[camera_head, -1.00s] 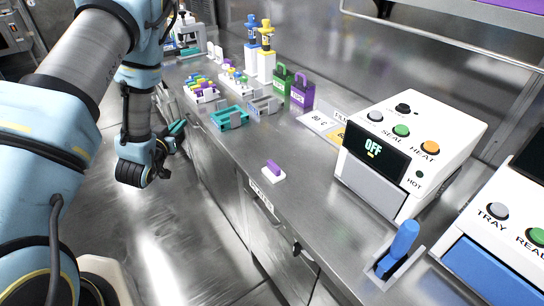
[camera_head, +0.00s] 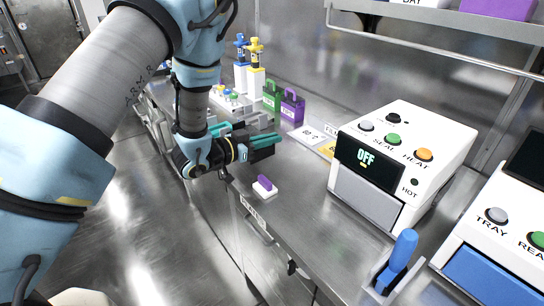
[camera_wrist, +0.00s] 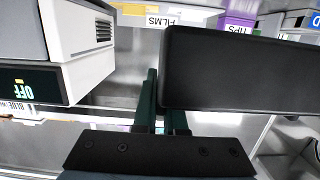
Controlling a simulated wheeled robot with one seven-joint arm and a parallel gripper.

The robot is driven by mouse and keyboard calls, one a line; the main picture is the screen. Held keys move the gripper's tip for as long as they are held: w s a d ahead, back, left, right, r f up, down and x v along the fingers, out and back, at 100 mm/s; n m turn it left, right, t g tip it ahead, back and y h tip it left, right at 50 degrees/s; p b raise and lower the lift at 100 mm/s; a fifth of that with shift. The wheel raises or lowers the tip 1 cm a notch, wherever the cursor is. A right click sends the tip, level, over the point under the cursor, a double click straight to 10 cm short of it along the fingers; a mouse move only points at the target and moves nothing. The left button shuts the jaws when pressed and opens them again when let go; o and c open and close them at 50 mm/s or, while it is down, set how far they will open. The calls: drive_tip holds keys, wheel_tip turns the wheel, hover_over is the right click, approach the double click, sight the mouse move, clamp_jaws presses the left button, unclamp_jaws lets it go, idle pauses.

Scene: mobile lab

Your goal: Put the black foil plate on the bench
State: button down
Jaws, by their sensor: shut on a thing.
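My gripper (camera_head: 270,143) is over the near edge of the bench (camera_head: 295,205) in the head view, left of the white sealing machine. Its teal fingers are shut on the black foil plate. The plate shows in the wrist view as a large dark flat panel (camera_wrist: 240,70), beside the dark green fingers (camera_wrist: 160,112), and hides much of what lies behind it. In the head view, only a dark patch shows at the fingers, and I cannot make out the plate's outline. The plate appears held above the bench; I cannot tell the gap.
A purple piece on a white base (camera_head: 264,187) sits near the bench edge. The sealing machine (camera_head: 395,165) reads OFF. A blue-handled tool (camera_head: 402,250) stands in front. Green (camera_head: 271,97) and purple (camera_head: 292,107) caddies stand behind the gripper. The bench front-middle is clear.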

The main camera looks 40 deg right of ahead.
sight(270, 156)
drive_tip(key=shift+f+p, duration=0.55)
drive_tip(key=shift+f, duration=2.3)
drive_tip(key=c, duration=1)
unclamp_jaws()
drive_tip(key=shift+f, duration=0.15)
drive_tip(key=shift+r, duration=0.25)
drive_tip(key=a+b, duration=0.1)
drive_tip(key=a, duration=0.3)
drive_tip(key=a+r+b, duration=0.1)
drive_tip(key=a, duration=0.2)
drive_tip(key=a+b, duration=0.1)
drive_tip(key=a, duration=0.3)
drive_tip(key=shift+w+a+r, duration=0.25)
drive_tip(key=shift+w+a, duration=0.1)
drive_tip(key=shift+w, duration=0.05)
drive_tip(key=shift+a, duration=0.15)
